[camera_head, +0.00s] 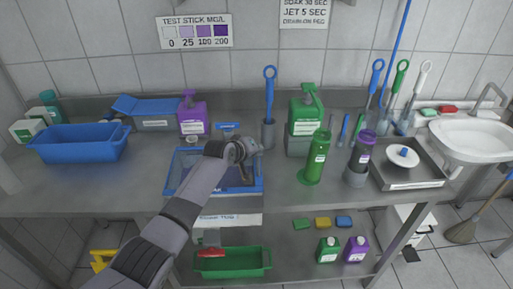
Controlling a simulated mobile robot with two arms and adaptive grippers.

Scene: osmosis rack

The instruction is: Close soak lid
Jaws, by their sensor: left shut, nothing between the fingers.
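A blue-rimmed rectangular soak unit (172,181) is set in the steel counter, left of the middle. A greyish panel shows inside its rim; I cannot tell for sure whether this is the lid or how far it is tilted. A small blue tab (228,127) stands behind its back edge. My left arm reaches in from the lower left and hides part of the unit. My left gripper (246,176) points down over the unit's right part, shut and empty. I cannot tell whether it touches the panel. My right gripper is not in view.
A blue basin (80,146) stands at left, with a purple jug (192,117) behind the unit. A blue brush (269,95) stands in a holder. Green bottle (317,158), purple-capped bottle (362,150) and steel tray (410,178) stand to the right. A green bin (232,264) sits below.

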